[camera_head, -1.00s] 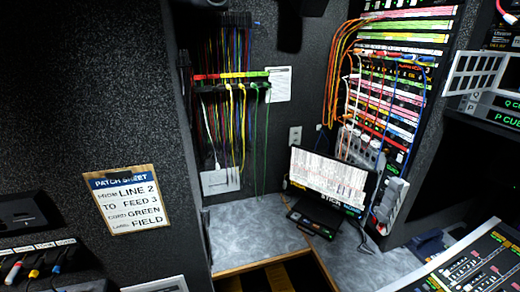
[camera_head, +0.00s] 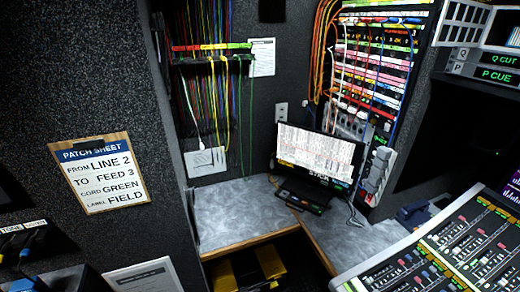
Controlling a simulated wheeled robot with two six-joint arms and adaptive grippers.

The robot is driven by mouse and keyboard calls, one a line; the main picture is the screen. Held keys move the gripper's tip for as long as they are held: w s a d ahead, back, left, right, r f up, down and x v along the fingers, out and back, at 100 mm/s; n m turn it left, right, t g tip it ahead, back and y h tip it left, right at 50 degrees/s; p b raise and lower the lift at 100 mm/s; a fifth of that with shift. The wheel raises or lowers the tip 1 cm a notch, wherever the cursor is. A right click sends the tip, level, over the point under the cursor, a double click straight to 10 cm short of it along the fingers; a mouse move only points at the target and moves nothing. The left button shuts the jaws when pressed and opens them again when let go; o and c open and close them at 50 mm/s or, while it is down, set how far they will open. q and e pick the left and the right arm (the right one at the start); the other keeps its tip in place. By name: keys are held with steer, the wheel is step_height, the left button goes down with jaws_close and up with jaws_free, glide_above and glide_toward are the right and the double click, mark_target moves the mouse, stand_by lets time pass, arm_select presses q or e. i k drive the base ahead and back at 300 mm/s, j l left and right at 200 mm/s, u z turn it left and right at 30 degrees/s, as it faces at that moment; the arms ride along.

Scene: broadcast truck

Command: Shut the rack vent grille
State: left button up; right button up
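I cannot make out a rack vent grille for certain in the head view. A tall patch rack (camera_head: 374,62) stands at the back, right of centre, with rows of coloured label strips and orange, red, white and blue cords. A pale frame with square openings (camera_head: 466,17) shows at the top right, cut by the picture's edge; I cannot tell whether it is a grille. Neither of my grippers is in view.
A grey corner counter (camera_head: 238,212) with a wooden edge holds a lit monitor (camera_head: 318,155). A mixing console (camera_head: 440,245) fills the lower right. A patch sheet (camera_head: 98,172) hangs on the dark left wall. Coloured cables (camera_head: 213,95) hang at the back.

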mark_target(462, 23)
steer(key=z, duration=1.8)
